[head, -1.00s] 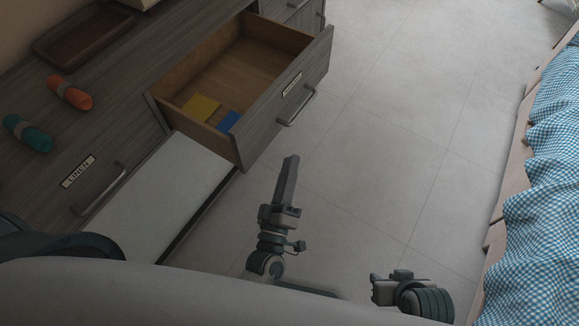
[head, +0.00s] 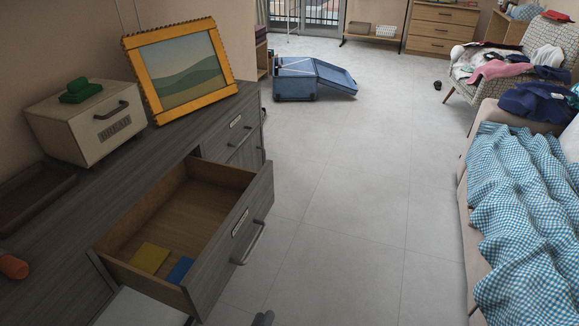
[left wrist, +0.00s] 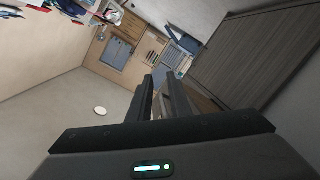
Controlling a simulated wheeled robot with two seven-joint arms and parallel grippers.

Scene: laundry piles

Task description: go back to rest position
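Only the dark tip of my left gripper (head: 263,318) shows, at the bottom edge of the head view, over the floor in front of the open drawer. In the left wrist view my left gripper (left wrist: 161,78) has its two dark fingers apart with nothing between them. It is open and empty. My right gripper is outside both current views.
The open drawer (head: 232,235) juts from the dresser at left, holding a yellow piece (head: 150,258) and a blue piece (head: 180,269). A bed with a checked blanket (head: 520,220) is at right. An open blue suitcase (head: 297,85) lies farther back; the floor (head: 350,200) between is clear.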

